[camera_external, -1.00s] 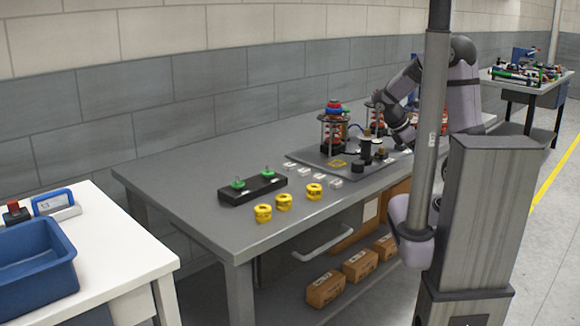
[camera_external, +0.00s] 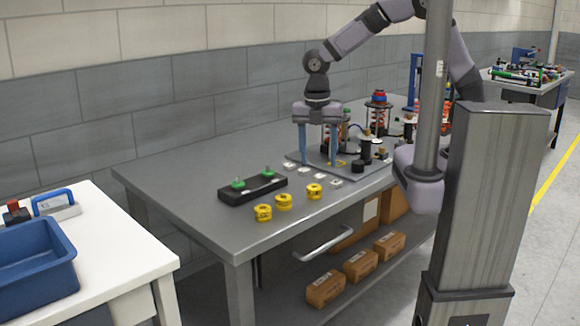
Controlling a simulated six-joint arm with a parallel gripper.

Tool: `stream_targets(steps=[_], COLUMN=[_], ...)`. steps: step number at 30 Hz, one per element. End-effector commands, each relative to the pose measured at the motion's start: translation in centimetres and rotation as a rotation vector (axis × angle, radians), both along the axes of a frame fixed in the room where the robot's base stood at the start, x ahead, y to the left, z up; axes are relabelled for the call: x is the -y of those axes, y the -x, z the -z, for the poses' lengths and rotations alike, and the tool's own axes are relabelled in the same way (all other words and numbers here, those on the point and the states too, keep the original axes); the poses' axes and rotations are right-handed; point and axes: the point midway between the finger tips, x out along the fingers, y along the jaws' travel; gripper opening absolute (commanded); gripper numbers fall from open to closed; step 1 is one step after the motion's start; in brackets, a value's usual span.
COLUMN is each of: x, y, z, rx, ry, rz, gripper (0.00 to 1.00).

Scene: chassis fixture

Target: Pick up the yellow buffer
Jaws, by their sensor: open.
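Three yellow buffers stand in a row along the front edge of the grey table: one at the left (camera_external: 263,213), one in the middle (camera_external: 283,202) and one at the right (camera_external: 314,192). My gripper (camera_external: 318,163) points down with its two blue fingers spread apart and nothing between them. It is above the table, behind the right buffer and near the left end of the fixture plate (camera_external: 345,176). It touches none of the buffers.
A black block with green knobs (camera_external: 253,189) lies left of my gripper. Small white pieces (camera_external: 304,173) lie between the plate and buffers. Spring towers (camera_external: 378,112) stand on the right. The table's left part (camera_external: 185,178) is clear. A blue bin (camera_external: 35,265) stands on a white table.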

Motion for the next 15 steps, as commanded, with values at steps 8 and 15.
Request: stream_targets(steps=[8, 15], x=[-1.2, -1.1], y=[2.0, 1.9], z=[0.0, 1.7], rx=[-0.039, -0.038], ry=[-0.048, -0.043], rz=[-0.013, -0.012], gripper=[0.53, 0.53])
